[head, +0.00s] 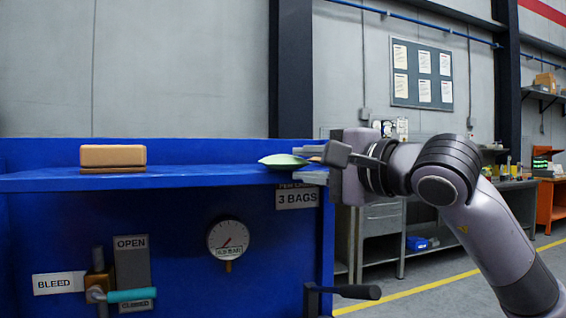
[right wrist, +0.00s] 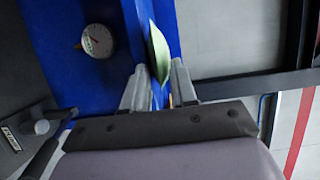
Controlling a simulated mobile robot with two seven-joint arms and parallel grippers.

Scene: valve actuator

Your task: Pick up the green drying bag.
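The green drying bag (head: 282,161) lies on the blue shelf (head: 215,177) at its right end. My right gripper (head: 299,163) comes in from the right, its two fingers apart, one above and one below the bag's right end in the head view. In the right wrist view the bag (right wrist: 158,52) stands out ahead of the open fingers (right wrist: 160,75), its near end between the tips. A gap shows on both sides, and I cannot tell whether either finger touches it. My left gripper is not in view.
A tan block (head: 113,156) sits on the shelf's left part. A small orange piece (head: 315,158) shows between my right fingers. Below the shelf are a gauge (head: 228,240), a teal-handled valve (head: 132,295) and a black lever (head: 345,291). The shelf's middle is clear.

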